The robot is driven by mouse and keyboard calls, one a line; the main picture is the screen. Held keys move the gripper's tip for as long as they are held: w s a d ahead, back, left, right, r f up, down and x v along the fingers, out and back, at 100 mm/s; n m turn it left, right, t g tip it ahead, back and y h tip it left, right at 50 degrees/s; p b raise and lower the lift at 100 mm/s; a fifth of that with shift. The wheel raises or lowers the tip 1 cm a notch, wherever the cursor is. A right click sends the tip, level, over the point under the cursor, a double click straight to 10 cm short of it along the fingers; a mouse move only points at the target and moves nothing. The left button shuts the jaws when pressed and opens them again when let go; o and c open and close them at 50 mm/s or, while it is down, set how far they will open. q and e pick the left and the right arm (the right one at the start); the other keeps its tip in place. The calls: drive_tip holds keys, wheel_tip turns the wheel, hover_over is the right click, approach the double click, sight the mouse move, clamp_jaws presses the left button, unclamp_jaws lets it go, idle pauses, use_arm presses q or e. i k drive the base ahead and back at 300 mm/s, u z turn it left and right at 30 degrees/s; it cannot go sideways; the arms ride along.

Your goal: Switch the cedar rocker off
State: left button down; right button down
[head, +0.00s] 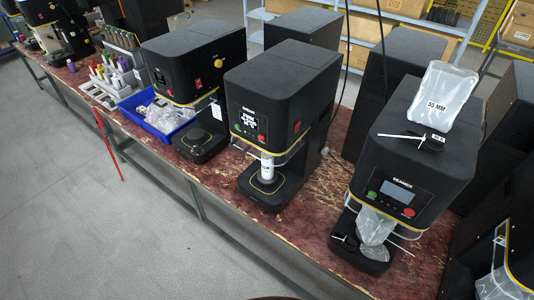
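Several black seamer machines stand in a row on the worn red bench. The middle seamer (280,90) has a lit screen, a green button, a red button and a small red control (297,128) on its right side. The right seamer (420,150) has a grey screen and green and red buttons. No label reading cedar is legible, so I cannot tell which control is the cedar rocker. Neither gripper is in view.
A blue bin (155,118) with clear bags stands left of the left seamer. A clear bag marked 55 MM (442,95) rests on the right seamer. A red pole (108,145) leans at the bench front. The grey floor (100,220) in front is clear.

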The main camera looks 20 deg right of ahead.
sight(296, 130)
drive_tip(key=u, duration=0.3)
drive_tip(key=k, duration=0.2)
drive_tip(key=z, duration=1.1)
drive_tip(key=i, duration=0.7)
drive_tip(key=u, duration=0.95)
drive_tip(key=k, duration=0.6)
drive_tip(key=z, duration=0.85)
drive_tip(key=i, duration=0.5)
